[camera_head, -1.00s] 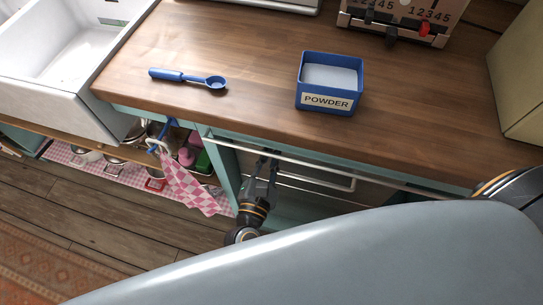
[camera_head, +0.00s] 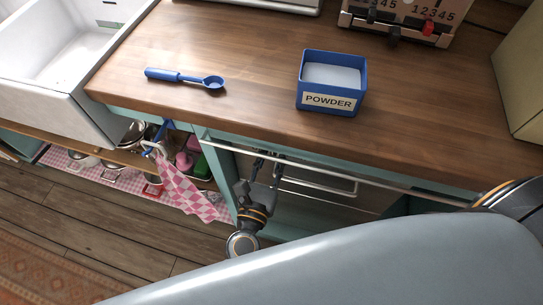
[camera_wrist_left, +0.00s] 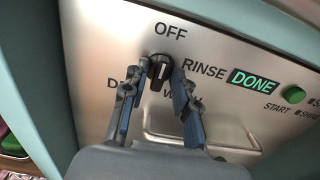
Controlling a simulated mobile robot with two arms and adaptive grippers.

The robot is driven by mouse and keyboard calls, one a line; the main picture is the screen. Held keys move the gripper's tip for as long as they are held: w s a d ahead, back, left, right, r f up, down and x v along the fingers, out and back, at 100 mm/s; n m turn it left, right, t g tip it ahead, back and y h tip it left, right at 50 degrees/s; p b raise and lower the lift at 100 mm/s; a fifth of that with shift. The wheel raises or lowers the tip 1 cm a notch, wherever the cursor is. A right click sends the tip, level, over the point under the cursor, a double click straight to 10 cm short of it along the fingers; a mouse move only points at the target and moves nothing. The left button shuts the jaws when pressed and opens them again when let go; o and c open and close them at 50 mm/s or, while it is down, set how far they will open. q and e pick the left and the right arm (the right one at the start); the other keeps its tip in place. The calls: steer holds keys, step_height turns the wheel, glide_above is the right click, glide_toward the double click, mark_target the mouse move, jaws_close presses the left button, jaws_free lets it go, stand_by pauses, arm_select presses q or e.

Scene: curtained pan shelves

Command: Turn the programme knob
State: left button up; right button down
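The programme knob (camera_wrist_left: 159,70) is small and black, on a metal front panel (camera_wrist_left: 222,118). Its white pointer mark is near the top, towards the OFF label. RINSE is printed to its right; the labels below it are partly hidden by the fingers. In the left wrist view my left gripper (camera_wrist_left: 160,71) has one finger on each side of the knob, spread apart. I cannot tell whether either finger touches it. In the head view my left gripper (camera_head: 266,162) is at the appliance front under the counter edge; the knob is hidden there. My right gripper is out of view.
A green lit DONE display (camera_wrist_left: 253,82) and a green START button (camera_wrist_left: 293,94) sit right of the knob. A bar handle (camera_head: 325,186) crosses the front. A checked cloth (camera_head: 187,192) hangs at left. The POWDER box (camera_head: 331,84) and blue scoop (camera_head: 187,78) lie on the counter (camera_head: 235,45).

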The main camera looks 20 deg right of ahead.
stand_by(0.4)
arm_select(q)
steer(key=shift+v, duration=1)
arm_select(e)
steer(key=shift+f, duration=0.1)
arm_select(q)
steer(key=shift+a, duration=0.1)
